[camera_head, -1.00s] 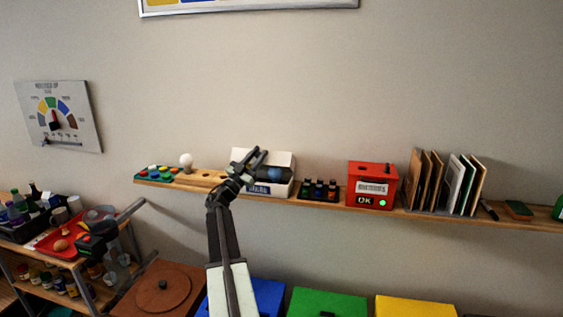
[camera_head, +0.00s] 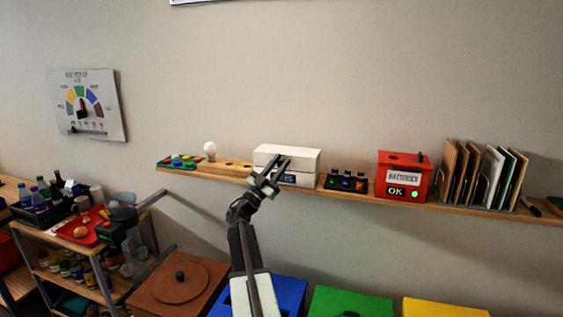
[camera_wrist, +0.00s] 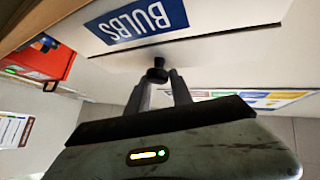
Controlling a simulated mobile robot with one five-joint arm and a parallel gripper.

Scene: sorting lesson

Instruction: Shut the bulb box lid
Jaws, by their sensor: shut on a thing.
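The white bulb box (camera_head: 309,178) sits on the wall shelf, and its lid (camera_head: 290,154) lies down flat over it. The blue BULBS label (camera_wrist: 140,19) on its front shows upside down in the wrist view, with a thin dark seam between box and lid. My gripper (camera_head: 279,164) is in front of the box and hides part of its front. In the wrist view my gripper (camera_wrist: 159,82) is shut on a small black knob (camera_wrist: 157,68) at the lid's front edge.
On the shelf (camera_head: 360,198), a bulb (camera_head: 210,149) stands in a wooden holder left of the box. A dark tray of small bottles (camera_head: 346,181) and a red batteries box (camera_head: 403,177) stand to its right. Coloured bins (camera_head: 350,303) are below.

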